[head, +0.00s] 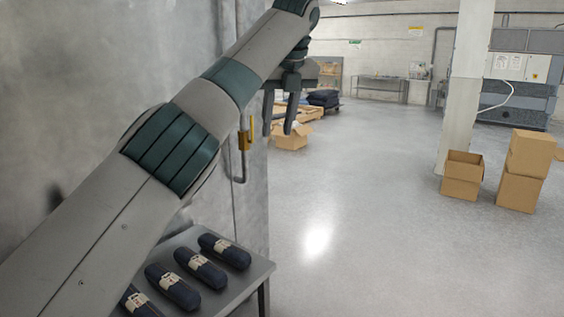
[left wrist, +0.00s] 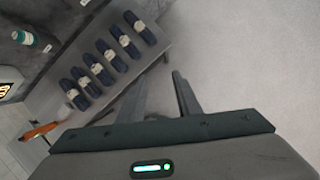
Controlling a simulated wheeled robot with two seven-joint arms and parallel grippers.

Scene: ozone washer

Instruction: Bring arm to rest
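My left arm reaches from the lower left up across the head view, with its left gripper (head: 278,128) hanging fingers down near the top middle. The two fingers are apart and nothing is between them. In the left wrist view the left gripper (left wrist: 160,77) also shows open and empty, over bare floor beside the metal table. My right arm and gripper are not in view.
Dark labelled rolls (head: 201,268) lie on a metal table (head: 240,284) below my arm. A grey metal wall (head: 150,60) with a yellow-handled latch (head: 244,138) stands at left. Cardboard boxes (head: 461,183) stand by a pillar (head: 466,80). The middle floor is clear.

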